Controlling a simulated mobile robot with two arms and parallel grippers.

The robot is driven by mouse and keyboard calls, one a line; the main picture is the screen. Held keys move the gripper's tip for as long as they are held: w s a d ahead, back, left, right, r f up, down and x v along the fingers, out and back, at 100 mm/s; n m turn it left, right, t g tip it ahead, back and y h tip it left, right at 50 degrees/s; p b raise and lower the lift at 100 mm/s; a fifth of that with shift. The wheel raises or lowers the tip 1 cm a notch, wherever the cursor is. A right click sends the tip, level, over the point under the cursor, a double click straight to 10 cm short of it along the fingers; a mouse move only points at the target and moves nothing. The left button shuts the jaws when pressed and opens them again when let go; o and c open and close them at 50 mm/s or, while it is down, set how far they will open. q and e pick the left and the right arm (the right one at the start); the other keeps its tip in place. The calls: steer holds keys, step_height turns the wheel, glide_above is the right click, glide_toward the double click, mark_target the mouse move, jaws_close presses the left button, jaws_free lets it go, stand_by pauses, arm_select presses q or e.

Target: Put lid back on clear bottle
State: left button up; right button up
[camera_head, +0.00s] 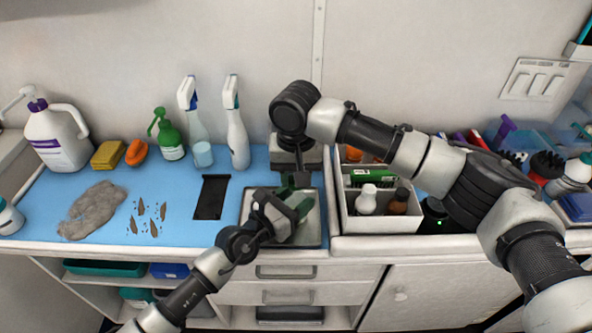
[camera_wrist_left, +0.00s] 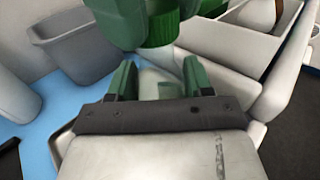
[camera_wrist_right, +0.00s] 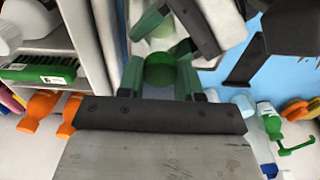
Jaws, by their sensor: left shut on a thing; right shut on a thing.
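My left gripper (camera_head: 292,208) is over the metal tray, shut on the clear bottle, which is mostly hidden in the head view. In the left wrist view the pale bottle (camera_wrist_left: 152,80) shows between the green fingers. My right gripper (camera_head: 295,181) comes down from above, shut on a round dark green lid (camera_wrist_right: 159,72), seen between its fingers in the right wrist view. The lid also shows in the left wrist view (camera_wrist_left: 160,30), close to the bottle. The grippers nearly meet; I cannot tell whether lid and bottle touch.
The metal tray (camera_head: 313,242) lies on the blue mat (camera_head: 100,189). A white divided caddy (camera_head: 381,226) with bottles stands close on the right. A black flat piece (camera_head: 211,198) lies left of the tray. Spray bottles (camera_head: 237,135) and a fur clump (camera_head: 92,209) are farther left.

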steer(key=shift+f, duration=0.55)
stand_by(0.5)
steer(key=m, duration=0.6)
steer(key=shift+a+f, duration=0.1)
steer(key=m, duration=1.6)
steer(key=shift+m, duration=0.4)
steer(key=o, duration=0.9)
